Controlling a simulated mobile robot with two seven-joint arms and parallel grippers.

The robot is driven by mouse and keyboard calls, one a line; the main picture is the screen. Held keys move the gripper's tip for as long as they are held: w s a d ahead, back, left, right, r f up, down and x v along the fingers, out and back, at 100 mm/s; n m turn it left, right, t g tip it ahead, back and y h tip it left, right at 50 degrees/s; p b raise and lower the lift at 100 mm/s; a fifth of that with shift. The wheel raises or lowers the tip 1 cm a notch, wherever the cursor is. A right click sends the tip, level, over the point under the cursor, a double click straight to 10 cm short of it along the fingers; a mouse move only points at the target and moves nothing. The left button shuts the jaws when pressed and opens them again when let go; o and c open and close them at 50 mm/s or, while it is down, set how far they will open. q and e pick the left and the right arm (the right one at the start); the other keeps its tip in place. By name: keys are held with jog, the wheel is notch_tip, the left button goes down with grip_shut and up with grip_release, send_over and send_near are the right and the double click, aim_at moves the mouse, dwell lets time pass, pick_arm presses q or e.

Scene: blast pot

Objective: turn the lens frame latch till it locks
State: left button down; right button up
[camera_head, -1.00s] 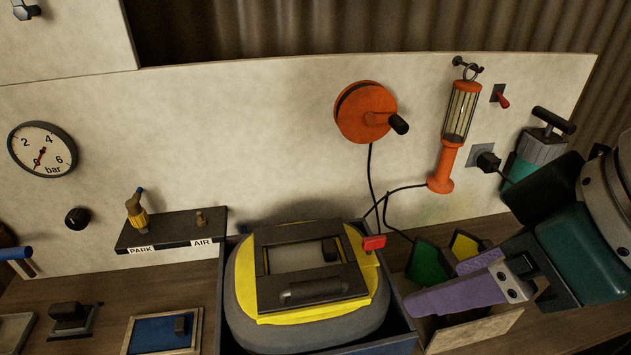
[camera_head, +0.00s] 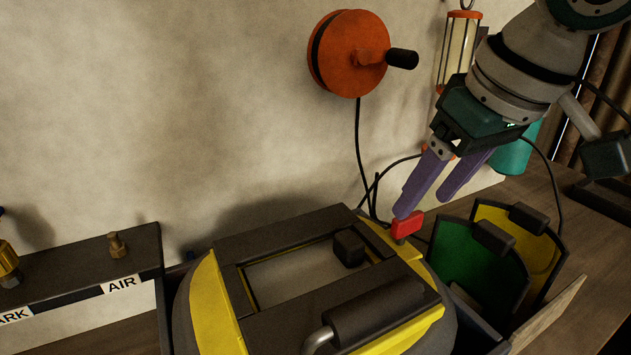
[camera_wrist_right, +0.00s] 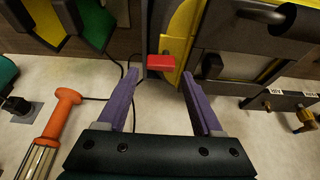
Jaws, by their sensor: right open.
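The lens frame latch is a red tab (camera_head: 407,226) at the right edge of the black and yellow helmet lens frame (camera_head: 270,235). It also shows in the right wrist view (camera_wrist_right: 160,63), ahead of the gap between my fingers. My right gripper (camera_head: 422,203) is open, with two purple fingers pointing down at the latch. In the head view one fingertip is close above the red tab; I cannot tell whether it touches. In the wrist view nothing is between the fingers (camera_wrist_right: 160,92). My left gripper is out of view.
Green (camera_head: 470,265) and yellow (camera_head: 520,245) plates stand in a holder right of the helmet. An orange reel (camera_head: 348,52) with a black cable hangs on the wall behind. An orange lamp (camera_wrist_right: 60,115) is beside my right gripper. The AIR rack (camera_head: 90,275) is at left.

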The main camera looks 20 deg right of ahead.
aim_at(411, 217)
jog(key=shift+x, duration=2.15)
